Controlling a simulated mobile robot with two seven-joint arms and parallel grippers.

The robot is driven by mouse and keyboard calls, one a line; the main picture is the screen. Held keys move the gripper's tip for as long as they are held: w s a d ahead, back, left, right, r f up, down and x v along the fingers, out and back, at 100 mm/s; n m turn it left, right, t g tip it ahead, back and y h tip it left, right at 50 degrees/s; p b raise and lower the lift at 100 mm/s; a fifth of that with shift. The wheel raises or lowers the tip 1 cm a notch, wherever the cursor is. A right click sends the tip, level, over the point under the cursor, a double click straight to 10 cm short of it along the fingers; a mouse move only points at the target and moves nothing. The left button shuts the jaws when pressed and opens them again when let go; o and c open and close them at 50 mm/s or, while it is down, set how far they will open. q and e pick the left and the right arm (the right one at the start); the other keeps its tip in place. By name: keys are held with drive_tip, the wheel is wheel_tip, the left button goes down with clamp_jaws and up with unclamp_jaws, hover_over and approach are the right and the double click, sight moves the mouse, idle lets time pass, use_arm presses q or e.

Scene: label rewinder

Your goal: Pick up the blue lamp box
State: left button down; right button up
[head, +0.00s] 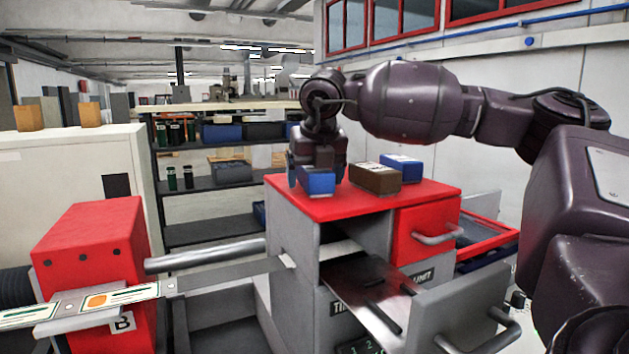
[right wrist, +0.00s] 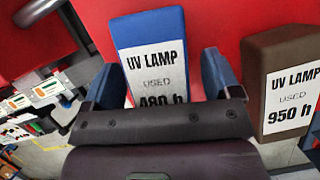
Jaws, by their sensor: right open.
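A blue lamp box (head: 317,182) stands at the front left of the red cabinet top. Its label reads "UV LAMP USED 480 h" in the right wrist view (right wrist: 152,62). My right gripper (head: 318,176) is over this box from above, open, with one finger on each side of it in the right wrist view (right wrist: 160,82). I cannot tell whether the fingers touch it. A brown lamp box (head: 375,180), marked "950 h" in the right wrist view (right wrist: 290,85), stands to its right. A second blue box (head: 402,168) is behind the brown one. My left gripper is out of view.
The red-topped cabinet (head: 432,190) has an open grey drawer (head: 465,300) at the front and another open red drawer (head: 487,240) at the right. A red machine (head: 95,245) with a label strip (head: 130,295) stands at the left. Shelves (head: 205,183) stand behind.

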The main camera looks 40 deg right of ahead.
idle(0.5)
drive_tip(key=c, duration=1.2)
